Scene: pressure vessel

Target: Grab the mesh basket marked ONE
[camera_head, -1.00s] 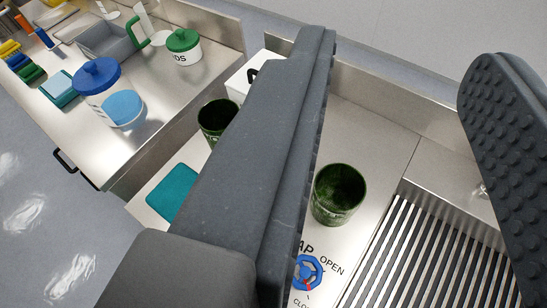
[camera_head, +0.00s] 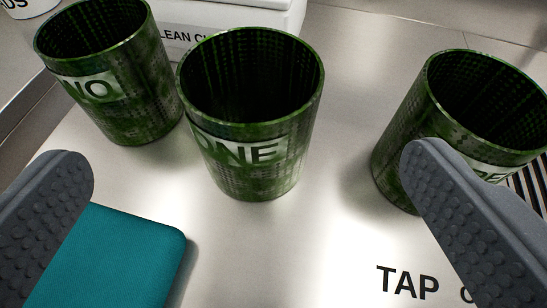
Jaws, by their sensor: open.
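The green mesh basket marked ONE (camera_head: 250,165) stands upright in the upper middle of the view, its open top facing me and its label towards me. It looks empty, though its inside is dark. My gripper (camera_head: 245,165) is open, with one finger at the lower left and the other at the right. The basket stands beyond and between the fingers, and neither finger appears to touch it.
A similar basket with a partly cut label (camera_head: 140,105) stands close at the left. Another basket (camera_head: 400,165) stands at the right, partly behind my right finger. A teal pad (camera_head: 120,260) lies at lower left. A white box (camera_head: 225,15) is behind. Bare metal lies in front.

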